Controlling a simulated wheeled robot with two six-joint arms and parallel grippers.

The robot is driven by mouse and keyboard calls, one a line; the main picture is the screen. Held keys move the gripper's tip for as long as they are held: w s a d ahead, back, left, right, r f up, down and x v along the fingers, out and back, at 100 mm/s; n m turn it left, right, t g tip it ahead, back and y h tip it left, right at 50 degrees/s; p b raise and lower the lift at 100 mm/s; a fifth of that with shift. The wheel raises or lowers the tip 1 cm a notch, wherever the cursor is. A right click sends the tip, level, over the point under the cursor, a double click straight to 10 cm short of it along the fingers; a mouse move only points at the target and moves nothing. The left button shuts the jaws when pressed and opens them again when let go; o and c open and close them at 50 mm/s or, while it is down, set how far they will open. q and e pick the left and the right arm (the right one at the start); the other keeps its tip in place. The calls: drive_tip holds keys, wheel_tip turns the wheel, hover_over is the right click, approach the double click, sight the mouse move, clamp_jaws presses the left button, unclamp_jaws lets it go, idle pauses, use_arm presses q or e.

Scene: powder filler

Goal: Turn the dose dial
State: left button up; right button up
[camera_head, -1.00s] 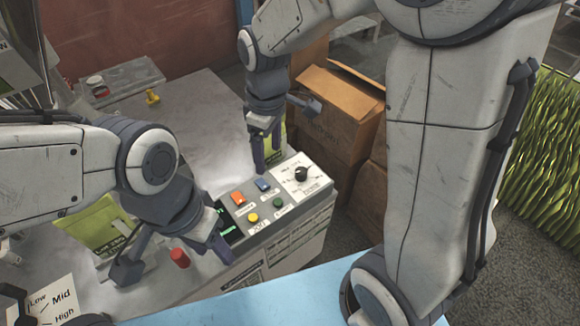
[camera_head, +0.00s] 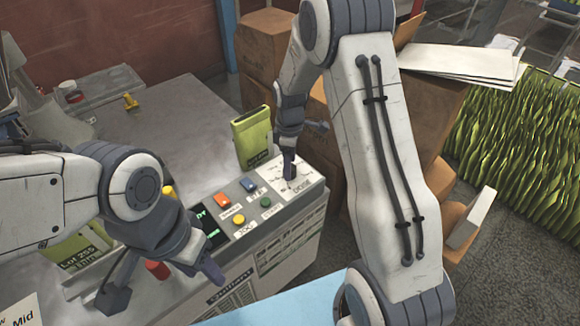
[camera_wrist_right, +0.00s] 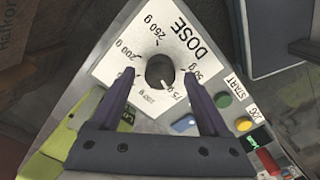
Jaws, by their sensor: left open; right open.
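The dose dial (camera_wrist_right: 160,70) is a dark round knob on a white plate (camera_wrist_right: 110,68) printed with gram values and "DOSE". In the right wrist view it lies between the fingertips of my right gripper (camera_wrist_right: 158,75), with a gap on each side. In the head view that gripper (camera_head: 289,172) points down over the plate (camera_head: 310,180) and hides most of the dial. Whether the fingers are level with the knob is unclear. My left gripper (camera_head: 160,284) is open and empty at the machine's front left, beside a red cylinder (camera_head: 157,269).
The panel also bears an orange switch (camera_head: 222,200), a blue switch (camera_head: 248,184), yellow (camera_head: 238,219) and green (camera_head: 266,202) buttons and a lit display. A green pouch (camera_head: 252,138) stands behind the panel. Cardboard boxes (camera_head: 268,48) stand beyond. The grey tabletop (camera_head: 180,120) is mostly clear.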

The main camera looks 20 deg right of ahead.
drive_tip(key=shift+f, duration=0.55)
clamp_jaws()
drive_tip(key=shift+r, duration=0.1)
